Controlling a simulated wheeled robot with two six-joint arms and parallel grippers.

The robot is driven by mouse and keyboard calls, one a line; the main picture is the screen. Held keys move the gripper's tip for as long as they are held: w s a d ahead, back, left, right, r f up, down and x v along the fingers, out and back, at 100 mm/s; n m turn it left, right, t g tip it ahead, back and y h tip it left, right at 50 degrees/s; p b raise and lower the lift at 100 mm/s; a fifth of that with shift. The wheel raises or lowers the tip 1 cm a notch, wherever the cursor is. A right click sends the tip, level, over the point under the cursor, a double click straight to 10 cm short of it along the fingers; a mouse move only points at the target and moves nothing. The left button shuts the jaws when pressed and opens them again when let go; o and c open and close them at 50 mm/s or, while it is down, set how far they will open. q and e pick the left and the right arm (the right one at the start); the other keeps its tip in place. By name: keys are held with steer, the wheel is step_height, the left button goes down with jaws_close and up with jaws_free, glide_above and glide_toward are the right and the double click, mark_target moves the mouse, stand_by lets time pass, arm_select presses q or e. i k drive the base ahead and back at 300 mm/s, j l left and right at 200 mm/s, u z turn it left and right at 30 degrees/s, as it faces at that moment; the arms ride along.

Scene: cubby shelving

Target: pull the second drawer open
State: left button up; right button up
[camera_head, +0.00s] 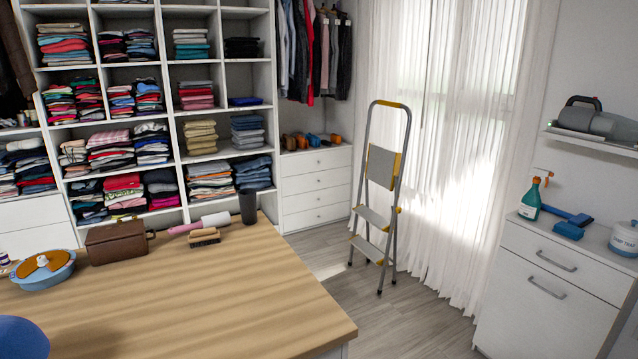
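A white chest of drawers stands under the hanging clothes at the back, right of the shelving. It has several stacked drawers, all looking shut. Its second drawer from the top (316,181) is flush with the others. A white cabinet at the right has an upper drawer front (590,278) and a taller lower front (530,318), each with a grey bar handle, both looking shut. I cannot tell from the picture which unit the task's drawer belongs to. Neither of my grippers is in view.
A wooden table (220,305) fills the lower left, with a brown box (117,243), a blue bowl (43,272) and brushes. A stepladder (383,170) stands between the chest and the curtain. Grey floor is open between table and cabinet. A spray bottle (531,201) tops the cabinet.

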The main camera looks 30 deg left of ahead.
mark_target(293, 185)
steer(key=i+l+z, duration=0.2)
steer(key=i+z, duration=0.2)
steer(key=i, duration=0.2)
steer(key=i+l+u, duration=0.2)
steer(key=i, duration=0.3)
steer(key=i+l+u, duration=0.15)
steer(key=i, duration=0.35)
steer(key=i+l+u, duration=0.2)
steer(key=i, duration=0.3)
steer(key=i+j+u, duration=0.35)
steer(key=i, duration=0.25)
steer(key=i+u, duration=0.35)
steer(key=i, duration=0.2)
steer(key=i+l+u, duration=0.1)
steer(key=i+u, duration=0.25)
steer(key=i, duration=0.25)
steer(key=i+j+z, duration=0.45)
steer(key=i+j, duration=0.2)
steer(key=i+j+z, duration=0.5)
steer(key=i+j, duration=0.2)
steer(key=j, duration=0.15)
